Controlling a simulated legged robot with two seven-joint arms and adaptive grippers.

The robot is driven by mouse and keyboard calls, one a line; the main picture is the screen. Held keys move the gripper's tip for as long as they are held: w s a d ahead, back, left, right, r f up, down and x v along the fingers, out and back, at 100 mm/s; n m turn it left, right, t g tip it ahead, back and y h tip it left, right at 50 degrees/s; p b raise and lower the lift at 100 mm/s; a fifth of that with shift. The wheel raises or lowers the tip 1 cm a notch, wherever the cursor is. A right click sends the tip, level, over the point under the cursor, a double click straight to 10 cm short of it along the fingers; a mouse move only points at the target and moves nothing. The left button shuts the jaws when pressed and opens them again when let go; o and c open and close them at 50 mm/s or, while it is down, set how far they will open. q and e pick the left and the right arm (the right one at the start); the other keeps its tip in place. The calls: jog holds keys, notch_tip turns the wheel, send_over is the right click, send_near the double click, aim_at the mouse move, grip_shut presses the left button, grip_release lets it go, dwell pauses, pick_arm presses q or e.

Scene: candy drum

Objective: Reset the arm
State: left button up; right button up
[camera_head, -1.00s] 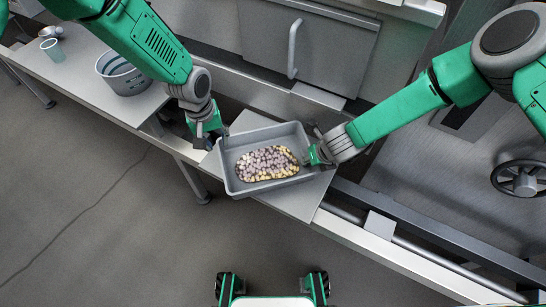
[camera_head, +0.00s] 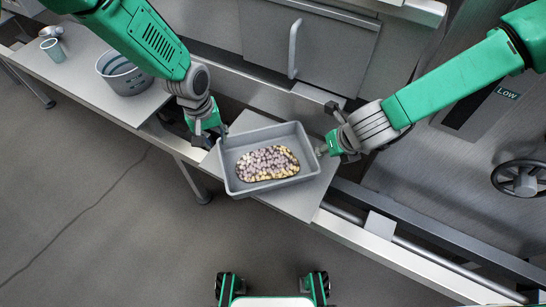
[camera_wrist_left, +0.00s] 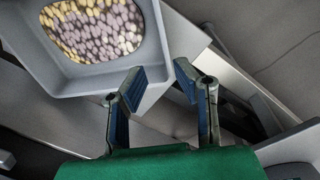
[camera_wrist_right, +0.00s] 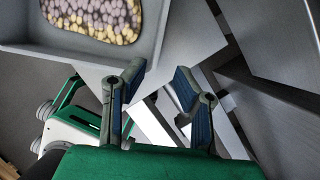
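A grey tray (camera_head: 299,182) sits tilted in the picture on a small light board, with a bed of purple and yellow candies (camera_head: 268,161) in it. My left gripper (camera_head: 212,140) is just left of the tray's upper left corner, apart from it. In the left wrist view its fingers (camera_wrist_left: 160,77) stand apart with nothing between them, beside the tray wall (camera_wrist_left: 154,50). My right gripper (camera_head: 324,128) is off the tray's right end. In the right wrist view its fingers (camera_wrist_right: 160,78) are apart and empty, beside the tray (camera_wrist_right: 152,50).
A cabinet door with a handle (camera_head: 294,48) is behind. A handwheel (camera_head: 521,179) is at the far right.

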dwell(0.4)
